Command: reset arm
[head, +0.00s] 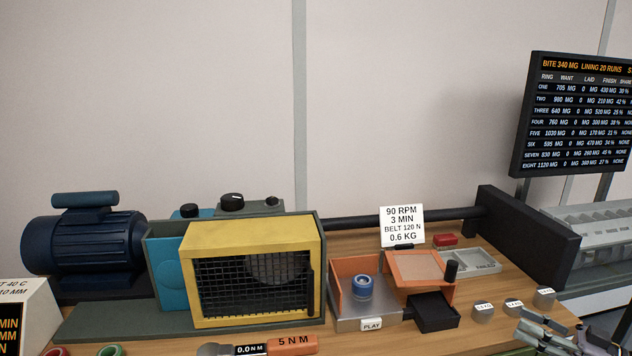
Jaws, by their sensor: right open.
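My right gripper (540,330) shows at the bottom right corner, over the front right edge of the wooden bench (470,335). It is open and nothing shows between its fingers. Part of my arm behind it is cut off by the picture's edge. My left gripper is not in view.
A yellow-framed mesh guard (190,262) stands beside a dark blue motor (85,243). An orange-sided tray (338,283) holds a blue ring-shaped part (362,287). Several small grey cylinders, one here (545,298), stand near the gripper. A torque tool (292,345) lies at the front.

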